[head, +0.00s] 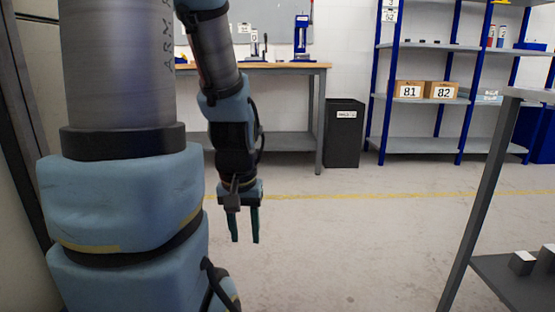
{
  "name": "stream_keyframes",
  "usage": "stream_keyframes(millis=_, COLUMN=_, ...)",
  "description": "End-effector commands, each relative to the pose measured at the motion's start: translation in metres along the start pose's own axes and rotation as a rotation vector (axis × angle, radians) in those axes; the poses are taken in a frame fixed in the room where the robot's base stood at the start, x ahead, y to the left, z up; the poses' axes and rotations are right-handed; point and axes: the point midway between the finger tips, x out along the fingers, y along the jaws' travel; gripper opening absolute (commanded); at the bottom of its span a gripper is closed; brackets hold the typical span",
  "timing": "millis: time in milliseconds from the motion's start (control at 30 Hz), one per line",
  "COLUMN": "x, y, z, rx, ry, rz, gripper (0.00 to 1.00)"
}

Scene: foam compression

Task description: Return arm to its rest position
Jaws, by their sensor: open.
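My arm hangs down in the left half of the head view, its large blue and grey links close to the camera. My gripper (244,226) is at the lower end of the arm, pointing down, with its two dark green fingers apart. Nothing is between the fingers. It hangs in free air, with the bare floor behind it, and touches nothing that I can see.
A workbench (325,66) with blue devices stands at the back wall. A dark bin (344,135) is beside it. Blue shelving (417,144) holds boxes marked 81 (409,90) and 82 (441,91). A grey rack (478,210) stands near right. The middle floor (350,240) is clear.

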Motion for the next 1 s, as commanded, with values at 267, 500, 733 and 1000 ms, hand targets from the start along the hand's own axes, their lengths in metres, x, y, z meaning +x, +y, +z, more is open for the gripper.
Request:
stream_keyframes(millis=267, x=-0.089, y=0.001, z=-0.019, rx=0.008, ry=0.014, rz=-0.002, gripper=0.42)
stream_keyframes(millis=500, x=-0.166, y=0.002, z=-0.03, rx=0.008, ry=0.016, rz=-0.003, gripper=0.42)
stream_keyframes(millis=733, x=-0.239, y=0.003, z=-0.039, rx=0.009, ry=0.016, rz=-0.003, gripper=0.42)
stream_keyframes(millis=1000, x=-0.322, y=0.003, z=-0.049, rx=0.009, ry=0.016, rz=-0.003, gripper=0.42)
